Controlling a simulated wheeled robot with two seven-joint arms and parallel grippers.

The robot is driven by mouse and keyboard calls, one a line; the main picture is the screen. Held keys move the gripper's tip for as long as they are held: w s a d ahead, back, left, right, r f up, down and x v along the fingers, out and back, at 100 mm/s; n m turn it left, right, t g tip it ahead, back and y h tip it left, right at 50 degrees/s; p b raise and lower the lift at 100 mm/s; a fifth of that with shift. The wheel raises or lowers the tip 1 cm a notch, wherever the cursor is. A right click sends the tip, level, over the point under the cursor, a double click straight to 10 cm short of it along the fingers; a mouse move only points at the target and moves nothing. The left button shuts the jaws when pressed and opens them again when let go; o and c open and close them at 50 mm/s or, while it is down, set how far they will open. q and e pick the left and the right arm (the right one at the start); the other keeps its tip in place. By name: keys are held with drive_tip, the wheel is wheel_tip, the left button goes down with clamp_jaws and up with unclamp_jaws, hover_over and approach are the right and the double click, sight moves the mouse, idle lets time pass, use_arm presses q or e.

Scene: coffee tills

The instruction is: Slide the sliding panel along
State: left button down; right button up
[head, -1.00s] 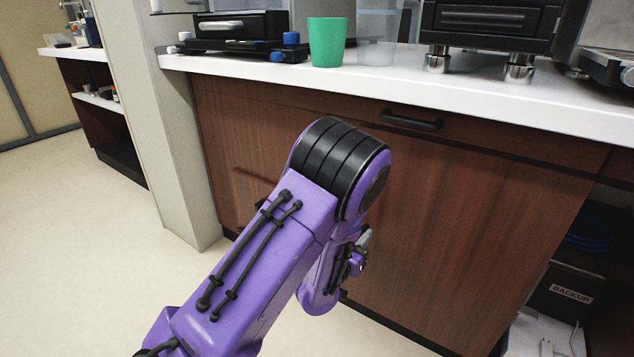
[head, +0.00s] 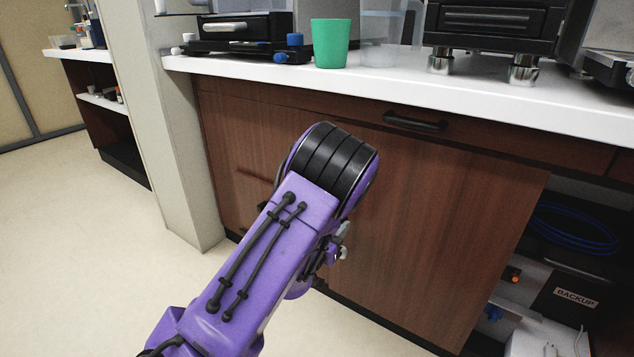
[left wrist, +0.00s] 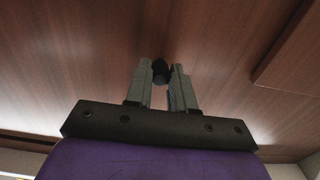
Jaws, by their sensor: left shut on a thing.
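The sliding panel (head: 430,220) is a dark brown wood-grain sheet under the white counter. Its right edge stands clear of the cabinet's right side, leaving an opening there. My left arm reaches across the panel's left part and hides much of it. In the left wrist view, my left gripper (left wrist: 163,84) has its two grey fingers shut on a small black knob (left wrist: 160,68) on the wood-grain face. In the head view the fingertips are hidden behind my own arm. My right gripper is not in view.
A drawer with a black handle (head: 415,122) is above the panel. A green cup (head: 330,43) stands near the counter edge (head: 400,87). The opening shows a blue cable (head: 570,235) and a box labelled BACKUP (head: 575,297). A pale pillar (head: 165,150) stands at left.

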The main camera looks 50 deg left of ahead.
use_arm(q)
drive_tip(key=s+a, duration=0.1)
drive_tip(key=a, duration=0.4)
drive_tip(key=shift+s+a, duration=0.3)
drive_tip(key=shift+a, duration=0.1)
drive_tip(key=c, duration=0.9)
unclamp_jaws()
drive_tip(key=shift+d+r, duration=0.1)
drive_tip(key=shift+r, duration=0.05)
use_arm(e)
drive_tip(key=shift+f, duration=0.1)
use_arm(q)
drive_tip(key=p+v, duration=0.1)
drive_tip(key=v, duration=0.9)
drive_tip(key=shift+s, duration=0.3)
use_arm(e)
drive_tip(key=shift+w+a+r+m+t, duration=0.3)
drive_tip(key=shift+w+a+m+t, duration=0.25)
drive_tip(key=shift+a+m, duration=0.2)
